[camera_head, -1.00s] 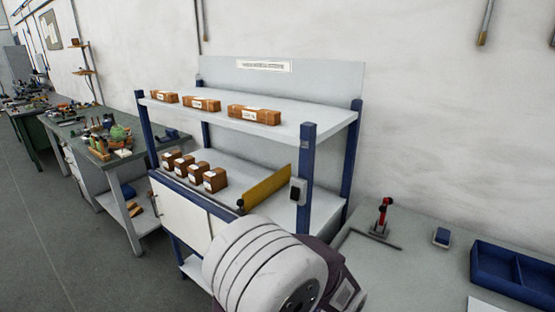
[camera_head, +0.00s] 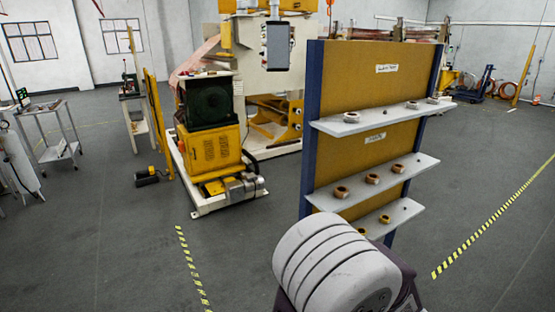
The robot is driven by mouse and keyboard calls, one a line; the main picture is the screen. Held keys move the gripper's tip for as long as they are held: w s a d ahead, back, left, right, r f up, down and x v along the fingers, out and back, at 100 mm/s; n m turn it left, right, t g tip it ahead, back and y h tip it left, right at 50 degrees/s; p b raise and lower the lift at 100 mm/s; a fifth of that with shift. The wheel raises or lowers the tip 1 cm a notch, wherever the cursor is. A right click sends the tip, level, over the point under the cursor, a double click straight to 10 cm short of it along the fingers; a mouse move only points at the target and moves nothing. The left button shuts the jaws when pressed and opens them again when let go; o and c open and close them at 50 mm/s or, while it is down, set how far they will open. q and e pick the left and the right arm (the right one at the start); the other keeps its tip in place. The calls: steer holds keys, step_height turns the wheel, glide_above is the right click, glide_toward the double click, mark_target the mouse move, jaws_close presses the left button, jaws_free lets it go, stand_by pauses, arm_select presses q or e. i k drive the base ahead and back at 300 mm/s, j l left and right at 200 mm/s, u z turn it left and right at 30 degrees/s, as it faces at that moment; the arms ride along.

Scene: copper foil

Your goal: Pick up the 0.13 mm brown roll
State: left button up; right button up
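A rack with yellow back panels (camera_head: 345,70) and blue posts stands right of centre. Small rolls in copper and brown tones sit on its shelves. The top shelf holds a roll at its left end (camera_head: 351,117) and others to the right (camera_head: 413,105). The middle shelf holds a left roll (camera_head: 341,191), a middle roll (camera_head: 372,178) and a right roll (camera_head: 398,168). The lower shelf has a roll (camera_head: 385,218) partly above my arm. The small white labels are too small to read, so I cannot tell which roll is 0.13 mm. Neither gripper shows.
A large machine with a yellow base (camera_head: 215,150) stands left of the rack. A metal cart (camera_head: 55,150) is at the far left. Yellow-black floor strips (camera_head: 190,265) lie on both sides. Grey floor in front is open. My pale arm link covers the bottom centre.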

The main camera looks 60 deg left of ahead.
mark_target(397, 168)
steer(key=u, duration=1.15)
